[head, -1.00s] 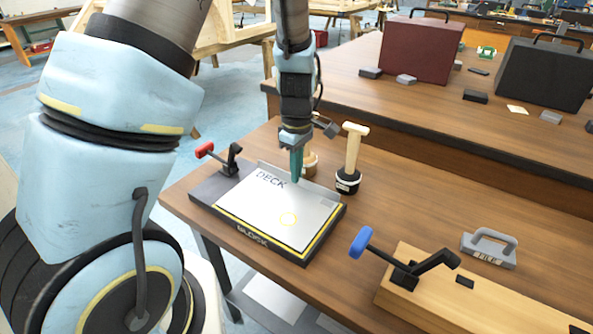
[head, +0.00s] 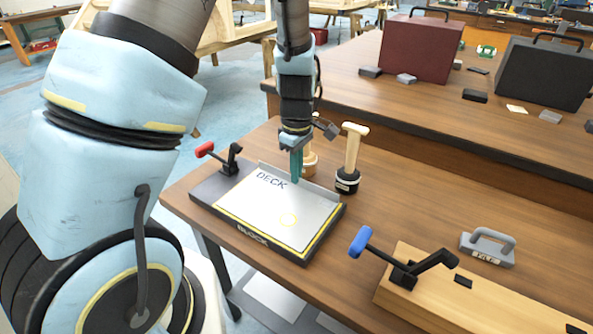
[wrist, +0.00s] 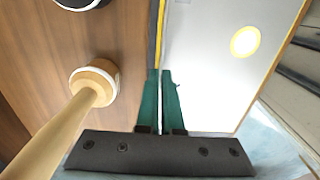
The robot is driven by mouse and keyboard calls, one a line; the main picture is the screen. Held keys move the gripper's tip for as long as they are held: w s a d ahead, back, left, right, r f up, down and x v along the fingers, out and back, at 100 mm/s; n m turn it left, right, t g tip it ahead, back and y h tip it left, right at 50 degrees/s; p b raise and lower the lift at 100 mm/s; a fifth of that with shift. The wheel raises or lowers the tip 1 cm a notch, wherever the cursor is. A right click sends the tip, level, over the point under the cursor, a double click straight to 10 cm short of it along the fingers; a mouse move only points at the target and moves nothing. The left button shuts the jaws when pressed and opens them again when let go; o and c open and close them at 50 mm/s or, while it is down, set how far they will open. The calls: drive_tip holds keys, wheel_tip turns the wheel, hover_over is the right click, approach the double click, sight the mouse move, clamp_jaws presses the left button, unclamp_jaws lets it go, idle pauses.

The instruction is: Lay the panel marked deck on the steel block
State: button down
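The light grey panel marked DECK (head: 270,215) lies flat over the dark steel block marked BLOCK (head: 222,222). A yellow line on the block shows along the panel's front and right edges. The panel has a raised lip along its back edge. My gripper (head: 296,180) points down at this lip, its teal fingers close together. In the wrist view the fingers (wrist: 161,75) stand on either side of the thin lip of the panel (wrist: 205,70), with almost no gap. Whether the panel's underside fully touches the block cannot be told.
A red-handled clamp (head: 230,162) stands at the block's back left corner. A wooden-handled tool (head: 351,155) stands right of my gripper, and another (head: 311,160) is partly hidden behind it. A blue-handled clamp (head: 403,272) sits on a wooden board at front right, near a grey handled block (head: 488,250).

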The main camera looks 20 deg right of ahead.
drive_tip(key=c, duration=1)
unclamp_jaws()
drive_tip(key=shift+o, duration=0.4)
drive_tip(key=o, duration=0.5)
drive_tip(key=shift+r+p, duration=3.35)
drive_tip(key=shift+r, duration=0.2)
